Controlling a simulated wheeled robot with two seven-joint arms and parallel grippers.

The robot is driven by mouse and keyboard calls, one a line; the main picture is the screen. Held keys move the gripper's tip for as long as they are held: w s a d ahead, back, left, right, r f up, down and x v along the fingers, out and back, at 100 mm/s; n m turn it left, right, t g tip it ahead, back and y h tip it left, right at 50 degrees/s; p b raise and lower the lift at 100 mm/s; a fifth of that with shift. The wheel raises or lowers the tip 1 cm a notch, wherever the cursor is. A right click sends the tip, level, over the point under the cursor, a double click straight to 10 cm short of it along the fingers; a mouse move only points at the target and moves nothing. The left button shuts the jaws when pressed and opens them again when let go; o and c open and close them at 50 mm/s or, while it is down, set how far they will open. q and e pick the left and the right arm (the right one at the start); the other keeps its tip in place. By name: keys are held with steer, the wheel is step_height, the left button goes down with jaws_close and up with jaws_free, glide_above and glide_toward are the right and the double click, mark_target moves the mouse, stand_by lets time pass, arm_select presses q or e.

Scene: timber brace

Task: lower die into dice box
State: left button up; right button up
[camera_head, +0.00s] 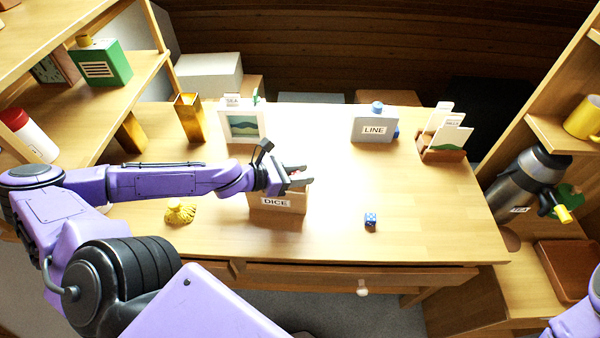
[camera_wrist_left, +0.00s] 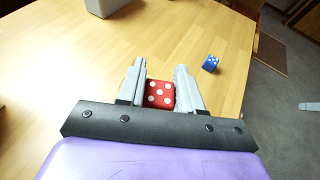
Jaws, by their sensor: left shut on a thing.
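My left gripper (camera_head: 301,176) is over the wooden box labelled DICE (camera_head: 297,201), near the middle of the table. It is shut on a red die with white dots (camera_wrist_left: 160,94), which sits between the two grey fingers in the left wrist view. In the head view the fingers mostly hide the red die, and the box's inside is hidden too. A blue die (camera_head: 370,219) lies on the table to the right of the box; it also shows in the left wrist view (camera_wrist_left: 210,63). My right gripper is out of view.
A yellow tasselled object (camera_head: 180,213) lies left of the box. A picture frame (camera_head: 243,124), a grey LINE box (camera_head: 373,127) and a card holder (camera_head: 442,152) stand along the back. The tabletop around the blue die is clear.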

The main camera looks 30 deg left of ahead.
mark_target(298, 173)
arm_select(q)
steer(key=shift+f, duration=0.3)
steer(key=o, duration=1.1)
steer(key=shift+r, duration=0.1)
steer(key=p+v, duration=0.3)
steer(key=p, duration=0.1)
steer(key=shift+s+a+r, duration=0.2)
steer(key=shift+r, duration=0.25)
steer(key=p+v, duration=0.1)
steer(key=v, duration=0.1)
steer(key=p+v, duration=0.1)
steer(key=v, duration=0.1)
steer(key=p+v, duration=0.1)
steer(key=v, duration=0.1)
steer(key=shift+s+a+f+p, duration=0.15)
steer(key=shift+s+a+p, duration=0.1)
steer(key=shift+s+p, duration=0.1)
